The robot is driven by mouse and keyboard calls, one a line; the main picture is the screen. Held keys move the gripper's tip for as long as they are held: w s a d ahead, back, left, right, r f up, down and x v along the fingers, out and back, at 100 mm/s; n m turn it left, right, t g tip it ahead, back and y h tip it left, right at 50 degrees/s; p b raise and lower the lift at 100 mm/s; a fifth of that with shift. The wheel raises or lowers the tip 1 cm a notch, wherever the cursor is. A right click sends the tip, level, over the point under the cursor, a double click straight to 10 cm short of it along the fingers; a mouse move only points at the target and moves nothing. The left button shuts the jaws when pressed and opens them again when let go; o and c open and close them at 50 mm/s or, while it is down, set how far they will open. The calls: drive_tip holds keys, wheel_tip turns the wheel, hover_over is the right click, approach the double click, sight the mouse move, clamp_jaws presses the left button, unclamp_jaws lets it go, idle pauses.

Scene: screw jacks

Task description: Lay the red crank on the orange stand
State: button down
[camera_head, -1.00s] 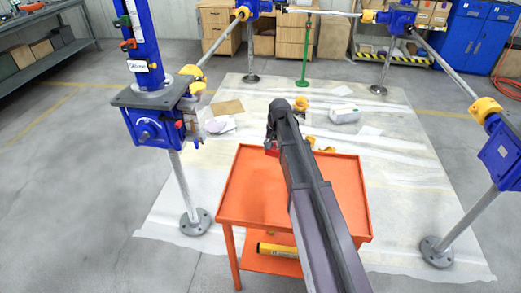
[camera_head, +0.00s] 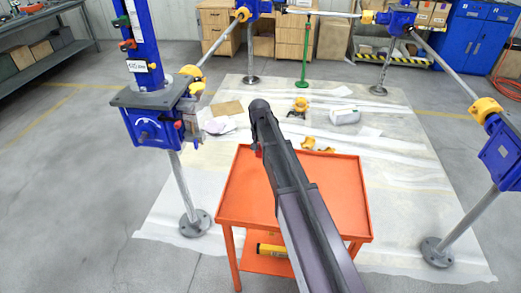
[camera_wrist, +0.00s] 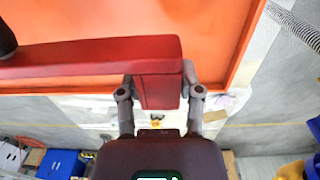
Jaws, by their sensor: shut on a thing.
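The red crank shows in the wrist view (camera_wrist: 95,56) as a thick red bar running left, with a dark knob at the left edge. My gripper (camera_wrist: 158,82) is shut on the crank's right end, one finger on each side. In the head view only a small red piece of the crank (camera_head: 258,151) shows under my arm's end, near the far left edge of the stand. The orange stand (camera_head: 338,195) is a tray-topped table. Its top (camera_wrist: 110,20) lies behind the crank in the wrist view. I cannot tell whether crank and top touch.
The stand's visible top is bare, and a yellow tube (camera_head: 272,250) lies on its lower shelf. A blue screw jack (camera_head: 150,130) stands left and another (camera_head: 500,155) right. Yellow parts (camera_head: 312,145) and a white object (camera_head: 344,115) lie on the floor sheet beyond.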

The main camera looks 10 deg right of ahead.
sight(261, 168)
drive_tip(key=shift+f+b, duration=3.7)
drive_tip(key=shift+f, duration=0.05)
drive_tip(key=shift+f+b, duration=0.4)
drive_tip(key=shift+f, duration=0.05)
drive_tip(key=shift+s+f+b, duration=0.2)
drive_tip(key=shift+s+b, duration=0.1)
drive_tip(key=shift+b, duration=0.15)
drive_tip(key=c, duration=0.6)
unclamp_jaws()
drive_tip(key=o, duration=0.4)
drive_tip(key=shift+w+f, duration=0.15)
drive_tip(key=shift+f, duration=0.15)
drive_tip(key=shift+o, duration=0.2)
drive_tip(key=shift+r, duration=0.15)
drive_tip(key=shift+w+r, duration=0.1)
drive_tip(key=shift+r, duration=0.1)
